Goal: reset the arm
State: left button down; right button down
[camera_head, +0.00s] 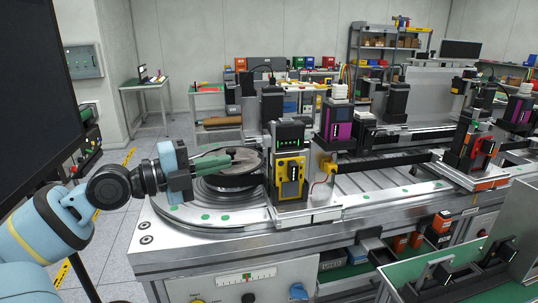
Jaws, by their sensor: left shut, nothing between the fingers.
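My left arm comes in from the left edge, light blue with dark joints. Its gripper (231,156) is shut and empty, with green finger parts pointing right. It is over the round turntable (225,185) at the left end of the metal workbench. The fingertips are a little left of a yellow and black fixture (290,170) on the bench. I cannot tell whether anything touches. My right arm and gripper are not in view.
A rail with purple (337,122) and orange (484,147) modules runs rightward along the bench. A green tray (425,272) with black parts is at the lower right. A black panel (35,90) stands at the left. Shelves (390,42) and tables are behind.

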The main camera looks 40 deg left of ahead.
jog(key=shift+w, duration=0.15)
